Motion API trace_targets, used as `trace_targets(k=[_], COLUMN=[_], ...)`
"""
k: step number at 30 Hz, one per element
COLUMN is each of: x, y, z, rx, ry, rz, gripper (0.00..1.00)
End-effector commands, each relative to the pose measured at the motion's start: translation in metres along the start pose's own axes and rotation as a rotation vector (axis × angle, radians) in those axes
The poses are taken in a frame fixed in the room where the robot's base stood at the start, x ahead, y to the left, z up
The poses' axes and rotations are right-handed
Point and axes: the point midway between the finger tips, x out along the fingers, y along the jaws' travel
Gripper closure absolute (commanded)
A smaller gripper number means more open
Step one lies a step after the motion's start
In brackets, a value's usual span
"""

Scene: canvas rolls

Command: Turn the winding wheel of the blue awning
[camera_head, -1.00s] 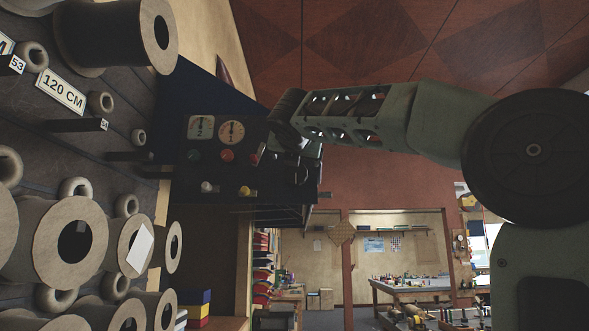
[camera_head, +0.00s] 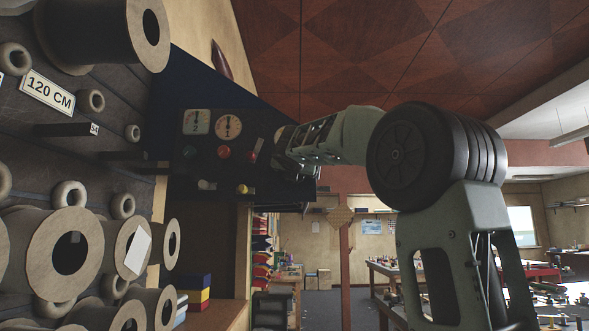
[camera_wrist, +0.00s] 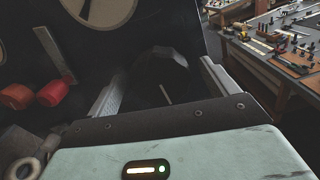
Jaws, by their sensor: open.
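A dark, faceted round wheel (camera_wrist: 160,78) shows in the wrist view on a black panel, with a thin pale line on its face. My gripper (camera_wrist: 165,90) is open, with one pale finger on each side of the wheel. I cannot tell whether the fingers touch it. In the head view my arm reaches left to the black control panel (camera_head: 212,158), and its end hides the wheel there. A dark blue surface (camera_head: 190,92), perhaps the awning, slopes above and beside the panel.
Several canvas rolls (camera_head: 70,255) fill the left side. A workbench (camera_head: 395,270) with small items stands in the room behind.

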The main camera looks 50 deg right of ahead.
Motion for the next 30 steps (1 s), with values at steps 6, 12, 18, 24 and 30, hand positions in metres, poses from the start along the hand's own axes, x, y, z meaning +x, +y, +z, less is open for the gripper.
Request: trace_targets(k=[6,12,18,24,30], x=[-0.0003,-0.0004,-0.0004,-0.0004,-0.0002], y=[0.0,0.0,-0.0003,-0.0007,-0.0016], z=[-0.0002,-0.0002,-0.0008,-0.002,-0.003], rx=[0.0,0.001,0.033,0.133,0.299], ry=[0.0,0.0,0.0,0.0,0.0], rz=[0.0,0.0,-0.001,0.0,-0.001], gripper=[0.45,0.59,0.59,0.59,0.59])
